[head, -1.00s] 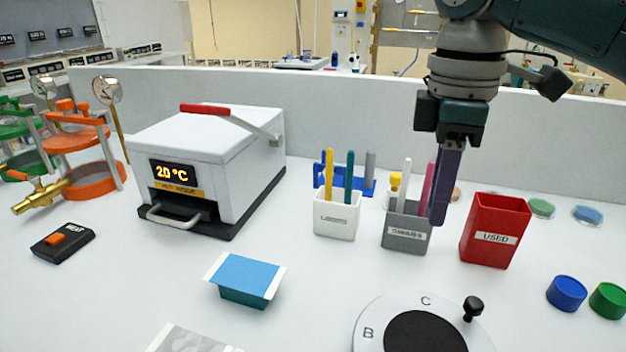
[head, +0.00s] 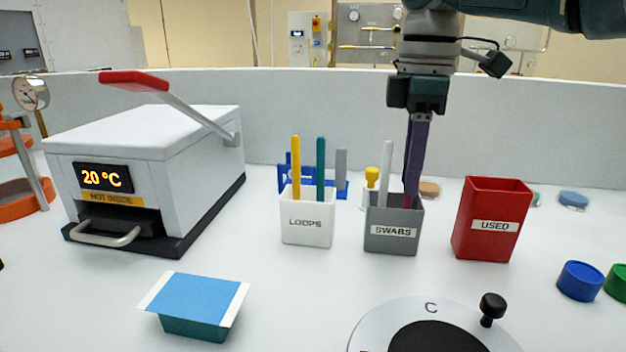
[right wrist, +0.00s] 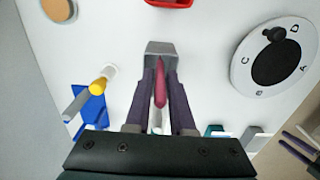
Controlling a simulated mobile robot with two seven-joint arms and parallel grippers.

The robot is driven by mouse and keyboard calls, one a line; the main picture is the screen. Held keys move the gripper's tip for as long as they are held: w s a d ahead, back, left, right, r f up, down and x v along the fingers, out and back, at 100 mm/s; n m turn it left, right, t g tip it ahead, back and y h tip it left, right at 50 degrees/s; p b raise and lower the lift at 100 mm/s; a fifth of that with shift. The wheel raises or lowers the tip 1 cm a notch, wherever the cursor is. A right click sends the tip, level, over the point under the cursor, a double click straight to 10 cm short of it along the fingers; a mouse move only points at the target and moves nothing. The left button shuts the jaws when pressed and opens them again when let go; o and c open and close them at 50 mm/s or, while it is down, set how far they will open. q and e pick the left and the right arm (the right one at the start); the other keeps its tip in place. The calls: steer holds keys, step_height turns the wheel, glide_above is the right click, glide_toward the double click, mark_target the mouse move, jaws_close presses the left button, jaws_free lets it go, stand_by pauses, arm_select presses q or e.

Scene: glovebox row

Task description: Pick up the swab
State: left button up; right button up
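The grey swabs holder (head: 393,243) stands on the white bench with a white swab (head: 386,172) upright in it. The pink swab (right wrist: 160,88) shows in the right wrist view, rising from the holder (right wrist: 161,47) between my fingers. My right gripper (head: 411,203) points down at the holder, its purple fingertips reaching the holder's mouth. In the right wrist view the fingers (right wrist: 161,85) stand apart on both sides of the pink swab; I see no clear grip. In the head view they hide this swab. Two separated purple fingers, seemingly my left gripper (right wrist: 302,142), show at the lower right.
The white loops holder (head: 306,225) stands left of the grey one, with a blue rack (head: 342,188) behind it. The red used bin (head: 490,228) stands close on the right. A round dial (head: 375,325) and a blue-topped tray (head: 196,298) are in front.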

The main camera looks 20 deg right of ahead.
step_height(320, 180, down, 3)
steer(key=shift+r, duration=0.1)
jaws_close()
stand_by(0.4)
